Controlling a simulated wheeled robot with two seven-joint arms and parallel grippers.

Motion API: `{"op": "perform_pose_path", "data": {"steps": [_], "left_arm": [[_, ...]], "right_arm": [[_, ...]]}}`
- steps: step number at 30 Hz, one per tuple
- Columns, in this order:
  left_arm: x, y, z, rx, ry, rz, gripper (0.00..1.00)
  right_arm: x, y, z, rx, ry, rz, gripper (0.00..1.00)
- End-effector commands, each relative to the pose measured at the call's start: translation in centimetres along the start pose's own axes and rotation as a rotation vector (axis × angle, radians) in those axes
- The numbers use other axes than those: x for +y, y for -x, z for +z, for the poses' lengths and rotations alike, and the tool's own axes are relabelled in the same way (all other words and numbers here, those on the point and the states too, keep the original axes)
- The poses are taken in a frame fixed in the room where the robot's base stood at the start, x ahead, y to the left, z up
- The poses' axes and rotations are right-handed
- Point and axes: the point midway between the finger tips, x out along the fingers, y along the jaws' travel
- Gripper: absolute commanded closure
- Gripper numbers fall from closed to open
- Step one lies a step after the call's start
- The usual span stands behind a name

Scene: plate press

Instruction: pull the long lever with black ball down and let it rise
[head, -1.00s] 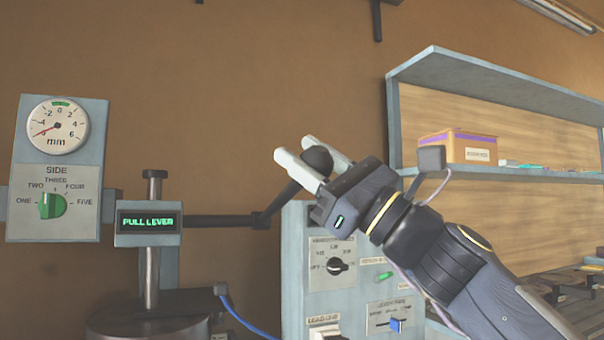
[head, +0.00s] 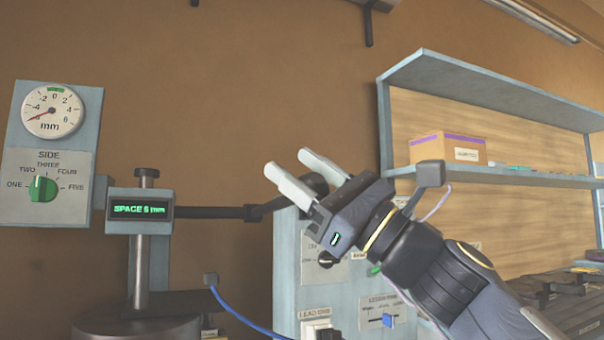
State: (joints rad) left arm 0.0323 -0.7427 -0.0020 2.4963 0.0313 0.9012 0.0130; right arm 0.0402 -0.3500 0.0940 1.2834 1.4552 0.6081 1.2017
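The long lever (head: 228,212) runs right from the press head, then bends at a joint and slopes gently up to its black ball (head: 315,184). My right gripper (head: 287,164) comes in from the lower right. The gripper body hides part of the ball. The press head display (head: 142,207) reads "SPACE 6 mm" in green. My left gripper is out of view.
A round mm gauge (head: 52,111) and a green SIDE knob (head: 43,188) are on the panel at left. A grey control box (head: 287,270) stands behind and below my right gripper. A blue cable (head: 240,320) runs below the lever. A shelf (head: 510,182) holds a cardboard box (head: 447,148).

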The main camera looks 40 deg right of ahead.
Motion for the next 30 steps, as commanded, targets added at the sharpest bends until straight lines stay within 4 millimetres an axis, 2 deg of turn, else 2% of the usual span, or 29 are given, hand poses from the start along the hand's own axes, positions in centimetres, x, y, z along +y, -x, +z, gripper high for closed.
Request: {"op": "perform_pose_path", "data": {"steps": [3,12,24,30], "left_arm": [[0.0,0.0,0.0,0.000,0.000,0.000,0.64],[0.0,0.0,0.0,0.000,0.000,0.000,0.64],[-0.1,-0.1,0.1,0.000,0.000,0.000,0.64],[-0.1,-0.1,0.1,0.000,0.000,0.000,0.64]], "right_arm": [[-0.1,0.0,0.0,0.000,0.001,-0.002,0.40],[-0.1,0.4,-0.1,0.002,0.002,-0.002,0.40],[-0.1,6.5,0.1,0.001,0.002,-0.002,0.40],[0.0,7.8,0.0,0.001,0.001,-0.002,0.40]]}}
